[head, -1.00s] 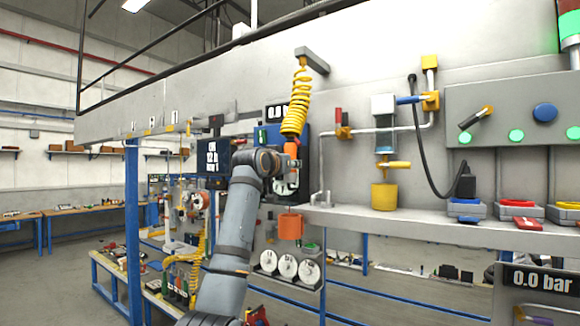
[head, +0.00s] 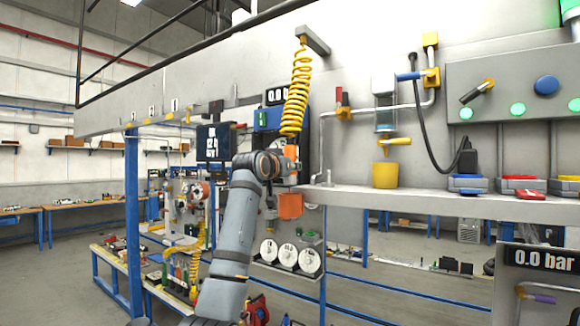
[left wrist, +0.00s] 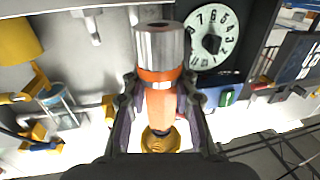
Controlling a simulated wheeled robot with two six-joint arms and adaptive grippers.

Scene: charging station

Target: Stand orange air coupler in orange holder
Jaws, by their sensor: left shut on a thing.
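The orange air coupler (head: 291,152) hangs at the lower end of the yellow coiled hose (head: 297,90). My left gripper (head: 284,166) is shut on it, just above the orange holder (head: 290,205). In the left wrist view my gripper's fingers (left wrist: 159,100) close on both sides of the coupler's orange body (left wrist: 160,107); its silver end points to the top of the picture, and the yellow hose is at its other end. The holder is an orange cup on the front of the station; its inside is hidden. I cannot make out the holder in the left wrist view. My right gripper is not in view.
A grey shelf (head: 420,204) with a yellow cup (head: 385,175) is to the right of the holder. White round gauges (head: 287,256) are below it. A dark display (head: 214,150) is to the left. A dial (left wrist: 212,38) shows beside the coupler in the left wrist view.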

